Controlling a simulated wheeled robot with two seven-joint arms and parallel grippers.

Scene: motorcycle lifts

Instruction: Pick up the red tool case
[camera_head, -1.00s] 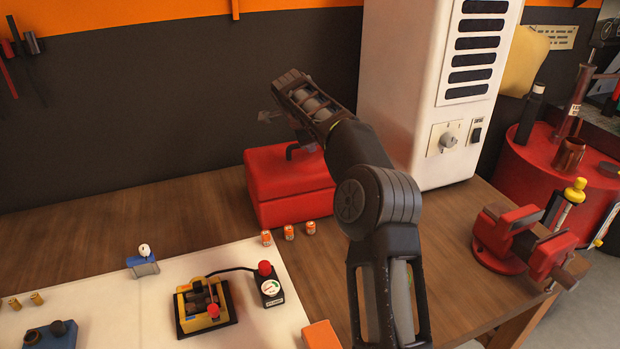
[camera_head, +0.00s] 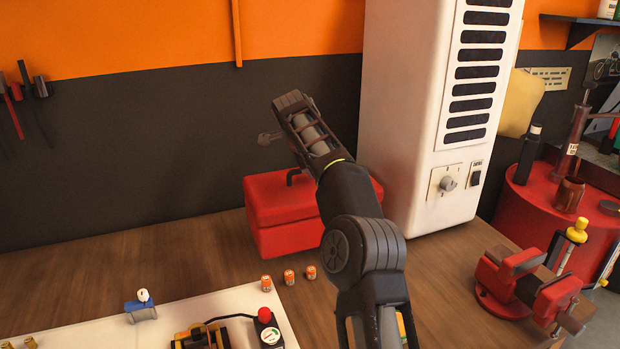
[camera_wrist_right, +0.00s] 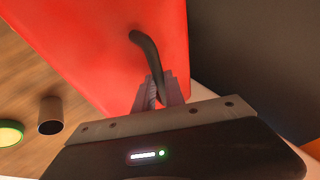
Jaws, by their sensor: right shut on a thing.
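The red tool case (camera_head: 285,220) is a box with a dark bent handle (camera_head: 293,176) on its lid. It is near the back of the wooden workbench, left of the white cabinet, and appears raised slightly off the bench. In the right wrist view the red case (camera_wrist_right: 110,50) fills the upper middle. There my right gripper (camera_wrist_right: 157,90) is shut on the case's dark handle (camera_wrist_right: 147,52). My left gripper is not in view.
The white cabinet (camera_head: 430,120) stands close on the right. Three small orange-and-white cans (camera_head: 288,276) sit in front of the case. A red vise (camera_head: 530,285) is at the right edge. The bench left of the case is clear (camera_head: 150,265). A dark wall is behind.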

